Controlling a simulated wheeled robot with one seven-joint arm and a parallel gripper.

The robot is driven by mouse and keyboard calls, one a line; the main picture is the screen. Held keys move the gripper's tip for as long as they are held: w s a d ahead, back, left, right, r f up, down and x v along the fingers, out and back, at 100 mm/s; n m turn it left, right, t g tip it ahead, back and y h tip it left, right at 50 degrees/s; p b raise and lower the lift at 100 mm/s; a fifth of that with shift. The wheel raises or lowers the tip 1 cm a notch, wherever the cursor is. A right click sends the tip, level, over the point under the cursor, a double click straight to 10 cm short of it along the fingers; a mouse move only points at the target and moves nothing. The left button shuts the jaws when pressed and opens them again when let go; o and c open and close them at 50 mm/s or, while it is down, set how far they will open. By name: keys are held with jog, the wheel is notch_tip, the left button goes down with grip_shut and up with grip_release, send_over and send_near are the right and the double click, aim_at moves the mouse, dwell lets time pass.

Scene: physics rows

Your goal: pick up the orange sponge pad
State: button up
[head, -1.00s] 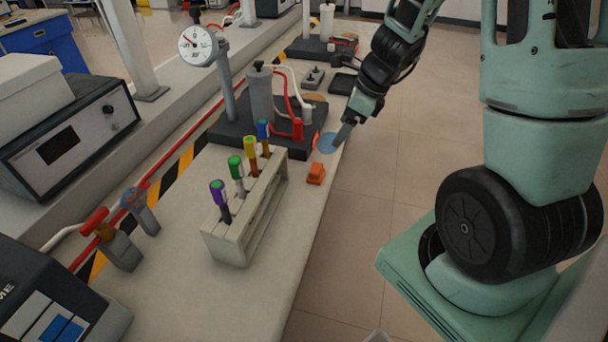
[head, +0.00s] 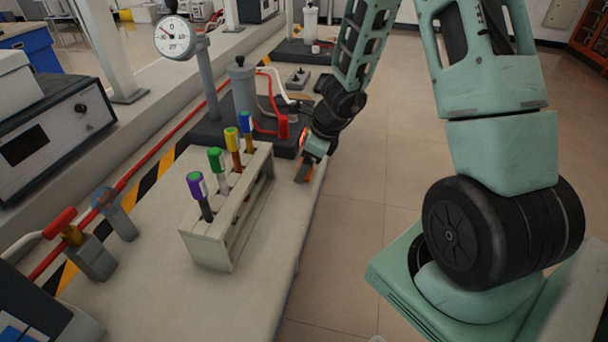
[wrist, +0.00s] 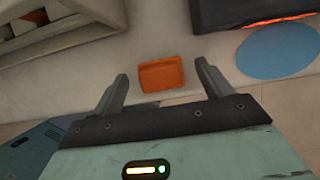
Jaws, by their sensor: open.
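The orange sponge pad (wrist: 161,77) is a small block lying on the pale bench top, near the bench's edge. In the wrist view it shows between the two fingertips of my gripper (wrist: 163,70), with a gap on each side. My gripper is open and empty. In the head view my gripper (head: 306,163) is low over the bench edge and largely covers the pad. I cannot tell the exact height of the fingers above the bench.
A pale rack (head: 226,222) with several coloured-cap pens stands left of my gripper. A dark stand base (head: 209,133) with a gauge, a grey cylinder and red leads is behind. A blue disc (wrist: 278,52) lies right of the pad in the wrist view. Floor lies right of the bench.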

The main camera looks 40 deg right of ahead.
jog(key=shift+w+a+f, duration=0.15)
jog(key=shift+f, duration=0.35)
jog(key=c, duration=1)
